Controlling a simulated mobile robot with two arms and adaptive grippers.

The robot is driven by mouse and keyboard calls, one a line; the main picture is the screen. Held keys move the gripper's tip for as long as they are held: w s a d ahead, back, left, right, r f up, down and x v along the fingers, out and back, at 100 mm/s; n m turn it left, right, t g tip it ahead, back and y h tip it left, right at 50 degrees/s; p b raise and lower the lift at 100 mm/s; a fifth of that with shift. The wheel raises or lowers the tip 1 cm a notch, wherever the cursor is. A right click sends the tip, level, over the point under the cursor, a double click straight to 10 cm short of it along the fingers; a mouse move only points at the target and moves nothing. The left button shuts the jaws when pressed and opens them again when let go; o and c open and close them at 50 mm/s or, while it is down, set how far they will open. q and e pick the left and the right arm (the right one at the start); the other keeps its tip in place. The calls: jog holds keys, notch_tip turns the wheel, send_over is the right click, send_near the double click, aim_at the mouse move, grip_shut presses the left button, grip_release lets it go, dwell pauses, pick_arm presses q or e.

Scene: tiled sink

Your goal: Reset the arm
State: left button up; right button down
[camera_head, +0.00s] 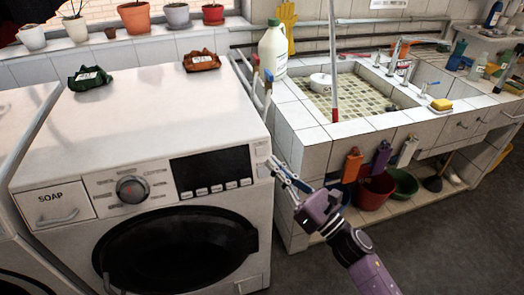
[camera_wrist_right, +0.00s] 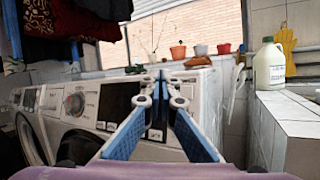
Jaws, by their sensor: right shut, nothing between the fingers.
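My right gripper (camera_head: 277,163) is in front of the right front edge of the washing machine (camera_head: 150,120), beside the gap before the tiled sink counter. It is shut and empty. In the wrist view the blue-padded fingers of the right gripper (camera_wrist_right: 160,78) meet at their tips, with the washing machine front (camera_wrist_right: 100,110) behind them. In the head view my purple right arm (camera_head: 372,275) comes in from the bottom right. My left gripper is not in view.
A green packet (camera_head: 90,79) and a brown packet (camera_head: 201,61) lie on the washing machine. The tiled sink (camera_head: 365,90) is to the right, with a white jug (camera_head: 273,48) on its left corner. Coloured cloths (camera_head: 352,165) hang on its front. Grey floor (camera_head: 420,245) is clear at the bottom right.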

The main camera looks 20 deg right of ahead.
jog(key=d+f+m+g+h, duration=0.1)
jog(key=d+f+m+h, duration=0.15)
jog(key=f+m, duration=0.55)
jog(key=d+f+m+g+h, duration=0.15)
jog(key=f+m+h, duration=0.25)
jog(key=f, duration=0.9)
jog(key=s+d+f+m+g+h, duration=0.1)
jog(key=s+f+m+g, duration=0.2)
jog(key=f, duration=0.4)
jog(key=s+d+f+m+h, duration=0.1)
jog(key=s+f+m, duration=0.25)
jog(key=f, duration=0.45)
jog(key=s+d+f+m+g+h, duration=0.1)
jog(key=s+f+m+g, duration=0.2)
jog(key=f, duration=0.4)
jog(key=s+f+m+g, duration=0.4)
jog(key=s+f+m, duration=0.4)
jog(key=s+f, duration=0.6)
jog(key=s+f+m+g, duration=0.2)
jog(key=s+f+m, duration=0.2)
jog(key=s, duration=0.8)
jog(key=s+a+f+m+g, duration=0.1)
jog(key=s+f+m+g, duration=0.2)
jog(key=s, duration=0.8)
jog(key=shift+s+a+f+m+g+h, duration=0.15)
jog(key=shift+s+f+m+g+h, duration=0.25)
jog(key=shift+f, duration=0.25)
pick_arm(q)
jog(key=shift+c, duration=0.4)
